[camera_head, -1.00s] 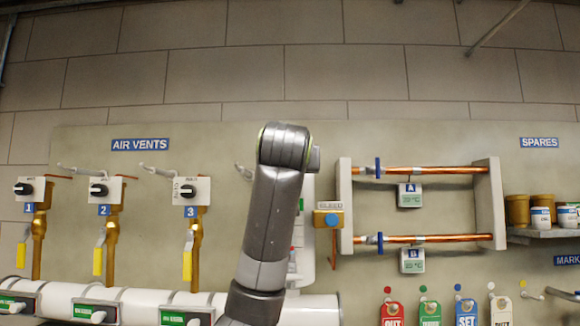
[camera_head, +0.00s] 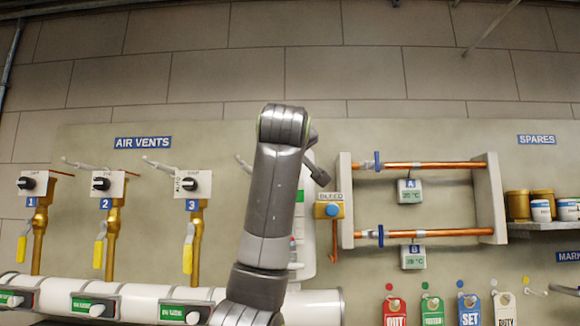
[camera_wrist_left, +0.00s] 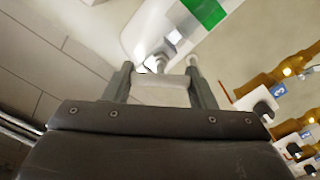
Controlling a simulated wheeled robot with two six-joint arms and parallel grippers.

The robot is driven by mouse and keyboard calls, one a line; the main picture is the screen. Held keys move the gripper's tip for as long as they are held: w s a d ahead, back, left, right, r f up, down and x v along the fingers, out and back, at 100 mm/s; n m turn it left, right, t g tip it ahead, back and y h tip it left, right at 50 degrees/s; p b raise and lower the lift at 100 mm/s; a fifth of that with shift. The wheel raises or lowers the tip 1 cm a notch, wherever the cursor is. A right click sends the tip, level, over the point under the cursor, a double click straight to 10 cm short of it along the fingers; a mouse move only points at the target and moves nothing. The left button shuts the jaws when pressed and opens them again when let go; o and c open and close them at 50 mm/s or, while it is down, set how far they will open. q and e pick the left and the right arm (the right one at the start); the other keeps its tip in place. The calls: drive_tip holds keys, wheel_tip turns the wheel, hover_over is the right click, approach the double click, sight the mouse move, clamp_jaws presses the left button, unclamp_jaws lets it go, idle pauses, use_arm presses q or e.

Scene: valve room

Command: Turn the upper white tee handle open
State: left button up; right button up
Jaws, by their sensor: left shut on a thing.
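In the left wrist view my left gripper (camera_wrist_left: 160,72) is shut on a white tee handle (camera_wrist_left: 161,91), whose pale bar lies across between the two fingers. Only a strip of the panel shows to the right of the arm. The handle's angle against its fitting is hard to tell. My right gripper is in neither view.
Air vent valves with black knobs (camera_head: 187,184) and yellow levers (camera_head: 187,258) stand to the left. A blue bleed button (camera_head: 332,210) and copper pipes (camera_head: 435,165) are close on the right. A white pipe (camera_head: 145,296) runs below. Coloured tags (camera_head: 431,308) hang at lower right.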

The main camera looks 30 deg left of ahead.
use_arm(q)
drive_tip(key=n+b, duration=0.2)
drive_tip(key=n, duration=0.3)
drive_tip(key=shift+f+n, duration=0.15)
drive_tip(key=shift+n, duration=0.15)
drive_tip(key=n+b, duration=0.2)
drive_tip(key=n, duration=0.2)
drive_tip(key=shift+n, duration=0.4)
drive_tip(key=o, duration=1)
drive_tip(key=shift+a, duration=0.1)
drive_tip(key=shift+s, duration=0.1)
drive_tip(key=b+v, duration=0.7)
drive_tip(key=v, duration=1)
drive_tip(key=shift+s, duration=0.2)
